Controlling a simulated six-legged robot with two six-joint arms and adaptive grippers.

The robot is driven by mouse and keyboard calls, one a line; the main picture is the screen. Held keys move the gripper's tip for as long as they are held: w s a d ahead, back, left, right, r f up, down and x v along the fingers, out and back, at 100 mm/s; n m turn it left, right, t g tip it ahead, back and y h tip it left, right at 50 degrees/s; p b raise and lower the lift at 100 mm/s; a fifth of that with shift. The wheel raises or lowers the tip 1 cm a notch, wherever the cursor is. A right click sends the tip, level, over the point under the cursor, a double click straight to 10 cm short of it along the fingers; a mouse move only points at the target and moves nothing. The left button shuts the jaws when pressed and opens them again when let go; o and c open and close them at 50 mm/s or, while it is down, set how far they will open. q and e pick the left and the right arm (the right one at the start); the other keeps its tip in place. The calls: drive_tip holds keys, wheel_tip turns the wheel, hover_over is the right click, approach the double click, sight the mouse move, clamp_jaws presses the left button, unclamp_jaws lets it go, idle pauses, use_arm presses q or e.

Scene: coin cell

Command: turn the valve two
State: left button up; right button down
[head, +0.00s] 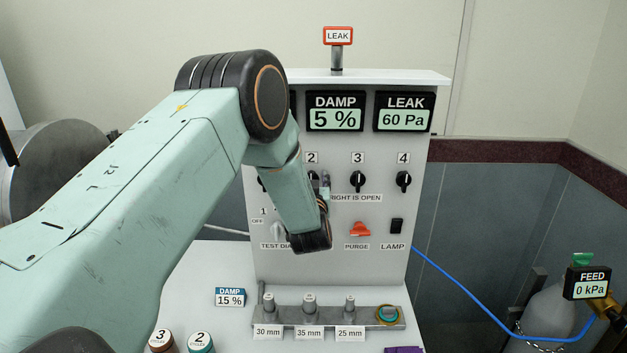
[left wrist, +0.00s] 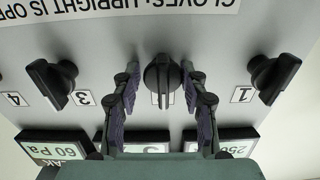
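Valve two is a black knob under the label 2 on the grey panel. In the head view my left arm covers most of it. In the left wrist view, which is upside down, the valve two knob (left wrist: 161,76) sits with its grip bar about vertical. My left gripper (left wrist: 160,72) is open, one finger on each side of the knob, with a small gap showing on both sides. Its fingertips show in the head view as well (head: 325,184). My right gripper is not in view.
Valve three (head: 358,180) and valve four (head: 403,180) are right of it; valve one (left wrist: 272,77) neighbours it too. Below are an orange purge switch (head: 360,229) and lamp switch (head: 396,226). Displays read damp 5 % (head: 335,111) and leak 60 Pa (head: 404,112).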

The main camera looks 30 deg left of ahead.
use_arm(q)
drive_tip(key=shift+s+a, duration=0.25)
drive_tip(key=c, duration=0.4)
drive_tip(key=shift+c, duration=1)
drive_tip(key=shift+w+d, duration=0.15)
drive_tip(key=shift+d, duration=0.15)
drive_tip(key=shift+a+n+b, duration=0.25)
drive_tip(key=shift+n+b, duration=0.25)
drive_tip(key=shift+b, duration=0.2)
drive_tip(key=n+b, duration=0.4)
drive_tip(key=b, duration=0.1)
drive_tip(key=n+b, duration=1)
drive_tip(key=shift+s+a+f, duration=0.1)
drive_tip(key=shift+s+f, duration=0.1)
drive_tip(key=shift+f, duration=0.1)
drive_tip(key=n+b, duration=0.3)
drive_tip(key=shift+b, duration=0.4)
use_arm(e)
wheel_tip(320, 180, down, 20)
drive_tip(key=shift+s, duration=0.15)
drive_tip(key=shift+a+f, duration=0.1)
